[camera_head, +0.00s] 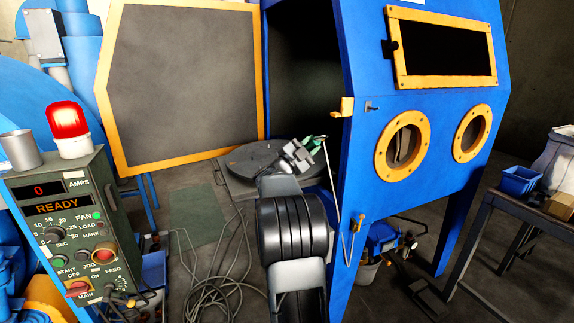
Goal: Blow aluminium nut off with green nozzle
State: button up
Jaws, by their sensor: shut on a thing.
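My gripper (303,153) is at the mouth of the blue blast cabinet, above the right part of a dark round turntable. It is shut on the green nozzle (317,144), which shows as a small green piece at the jaws. A thin hose or rod hangs from the nozzle's right end along the cabinet's front edge. The turntable (246,160) sits on a grey plate in the open doorway. I cannot make out the aluminium nut; my arm and gripper cover part of the turntable.
The cabinet door (182,85) stands open to the left. A control box (70,225) with a lit red beacon (68,122) reads READY at front left. Loose cables (215,262) lie on the floor. A bench (510,212) with a blue bin (519,181) stands at right.

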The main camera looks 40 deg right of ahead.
jog(key=shift+s, duration=0.15)
jog(key=shift+s+d+b, duration=0.35)
jog(key=shift+s+b, duration=0.15)
jog(key=shift+s, duration=0.15)
jog(key=shift+a, duration=0.1)
jog(key=shift+s+a+b, duration=0.3)
jog(key=shift+a+b, duration=0.3)
jog(key=shift+a, duration=0.1)
jog(key=shift+d, duration=0.15)
dwell(0.4)
jog(key=shift+w+d+p, duration=0.3)
jog(key=shift+w+d, duration=0.05)
jog(key=shift+d, duration=0.3)
jog(key=shift+w+a, duration=0.1)
jog(key=shift+w, duration=0.05)
jog(key=shift+w+a, duration=0.25)
jog(key=shift+w, duration=0.35)
